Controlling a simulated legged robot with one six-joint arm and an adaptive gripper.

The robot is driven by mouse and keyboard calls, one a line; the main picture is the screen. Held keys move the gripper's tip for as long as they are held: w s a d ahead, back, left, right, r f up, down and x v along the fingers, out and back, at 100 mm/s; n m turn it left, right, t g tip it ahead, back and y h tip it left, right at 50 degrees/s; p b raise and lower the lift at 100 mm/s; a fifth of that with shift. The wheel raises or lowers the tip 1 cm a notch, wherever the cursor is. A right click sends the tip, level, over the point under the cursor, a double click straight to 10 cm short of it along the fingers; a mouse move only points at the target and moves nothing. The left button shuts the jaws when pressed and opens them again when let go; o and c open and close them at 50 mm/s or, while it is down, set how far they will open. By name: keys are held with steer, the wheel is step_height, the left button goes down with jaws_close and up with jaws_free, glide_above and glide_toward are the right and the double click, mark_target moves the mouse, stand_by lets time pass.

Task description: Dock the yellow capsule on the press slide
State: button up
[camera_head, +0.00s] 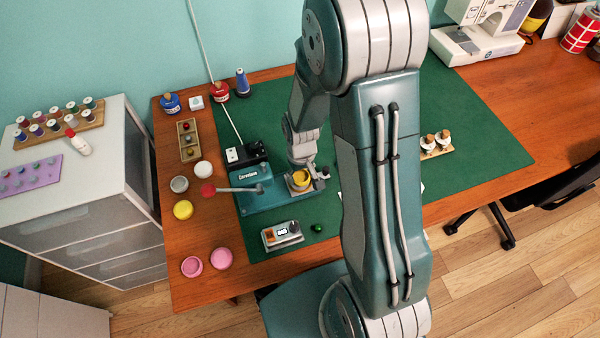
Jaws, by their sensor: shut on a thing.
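The yellow capsule (300,181) is at the end of my arm, on or just above the right end of the press slide; I cannot tell whether it touches. My gripper (306,172) is small in view, pointing down and shut on the capsule, hiding part of it. The press (248,178) is a dark teal machine with a white label and a grey lever with a red knob (208,189) reaching left. Its slide (278,196) extends right from the press, under my gripper.
Left of the green mat (450,110) lie a yellow disc (183,209), a white disc (203,168) and pink round pieces (221,258). A small device with a display (282,235) and a green ball (317,228) are in front of the press. My arm hides the mat's middle.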

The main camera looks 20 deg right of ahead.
steer(key=shift+f, duration=0.55)
steer(key=o, duration=0.5)
step_height(320, 180, up, 11)
stand_by(1.5)
steer(key=shift+r, duration=0.1)
stand_by(0.4)
step_height(320, 180, up, 12)
steer(key=f+t, duration=0.1)
steer(key=t, duration=0.2)
glide_above(301, 178)
steer(key=s, duration=0.5)
steer(key=s+r+m+t, duration=0.2)
steer(key=s+r, duration=0.7)
steer(key=shift+a+t, duration=0.2)
steer(key=shift+t, duration=0.1)
